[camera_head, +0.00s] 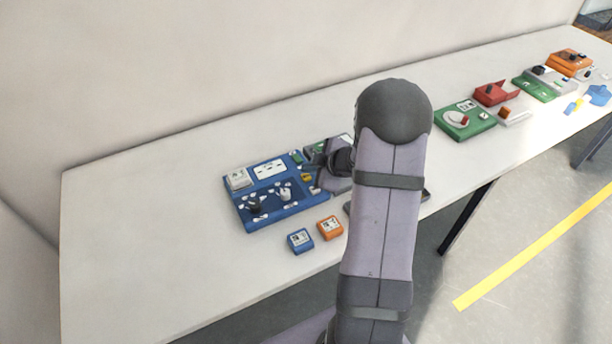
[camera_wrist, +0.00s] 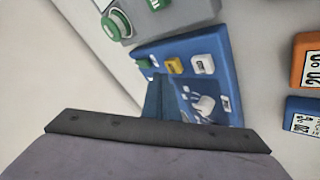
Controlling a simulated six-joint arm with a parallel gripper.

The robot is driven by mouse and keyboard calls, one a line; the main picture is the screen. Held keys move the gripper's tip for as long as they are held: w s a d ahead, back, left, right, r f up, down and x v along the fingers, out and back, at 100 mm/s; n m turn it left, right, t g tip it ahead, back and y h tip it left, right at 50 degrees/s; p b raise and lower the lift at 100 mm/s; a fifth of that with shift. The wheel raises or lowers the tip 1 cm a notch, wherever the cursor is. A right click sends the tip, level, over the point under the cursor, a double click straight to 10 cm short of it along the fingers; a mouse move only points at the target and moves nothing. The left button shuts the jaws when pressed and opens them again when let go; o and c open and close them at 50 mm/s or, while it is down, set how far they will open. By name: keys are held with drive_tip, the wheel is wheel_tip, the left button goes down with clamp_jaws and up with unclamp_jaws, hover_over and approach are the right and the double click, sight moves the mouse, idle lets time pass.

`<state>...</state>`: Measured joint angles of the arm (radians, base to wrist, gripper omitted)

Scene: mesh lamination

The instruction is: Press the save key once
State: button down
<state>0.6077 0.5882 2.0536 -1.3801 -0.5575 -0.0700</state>
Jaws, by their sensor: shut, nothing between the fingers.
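A blue control panel (camera_head: 283,208) lies on the white table, left of my arm. In the wrist view the panel (camera_wrist: 210,42) carries a green key (camera_wrist: 144,63), a yellow key (camera_wrist: 174,65) and a white key (camera_wrist: 203,65) in a row along one edge. Their labels are too small to read, so I cannot tell which is the save key. My gripper (camera_wrist: 160,78) is shut and empty, its narrow fingers pointing at the panel near the green and yellow keys. I cannot tell whether the tips touch anything. My arm hides part of this area in the head view.
A grey box with green buttons (camera_wrist: 118,24) adjoins the panel. A blue block (camera_head: 300,241) and an orange block (camera_head: 330,228) stand in front. A green box (camera_head: 464,122) and a red one (camera_head: 496,93) are farther right. The table's left side is clear.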

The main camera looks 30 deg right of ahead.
sight(309, 179)
drive_tip(key=shift+f, duration=0.15)
drive_tip(key=shift+f, duration=0.3)
drive_tip(key=shift+f+b, duration=0.45)
drive_tip(key=shift+b, duration=0.05)
idle(1.1)
drive_tip(key=shift+r+p, duration=0.9)
drive_tip(key=shift+p, duration=0.15)
drive_tip(key=shift+r, duration=0.1)
wheel_tip(309, 179, up, 5)
drive_tip(key=p, duration=0.5)
idle(0.7)
